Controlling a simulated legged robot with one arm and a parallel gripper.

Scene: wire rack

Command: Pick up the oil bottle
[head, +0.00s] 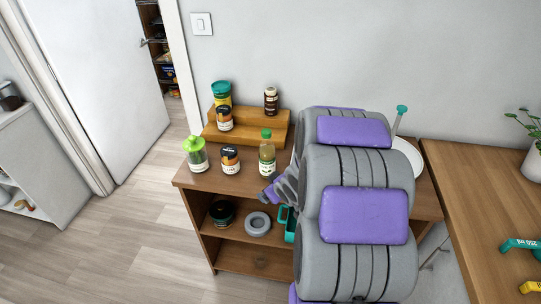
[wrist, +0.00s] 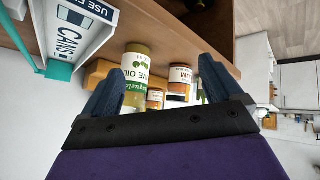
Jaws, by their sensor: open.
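The oil bottle (head: 267,157) stands upright on the top of the wooden shelf unit, with a green cap and yellowish contents. In the wrist view the oil bottle (wrist: 135,75) shows a green and white olive oil label. It appears between the fingers, closer to the left one, whose finger overlaps its edge. My gripper (wrist: 162,66) is open and empty. In the head view my gripper (head: 272,191) is just in front of the bottle, low by the unit's front edge, partly hidden by my arm. I cannot tell the exact gap to the bottle.
A wooden step riser (head: 245,132) with several jars is behind. A white plate (head: 408,155) is right, behind my arm.

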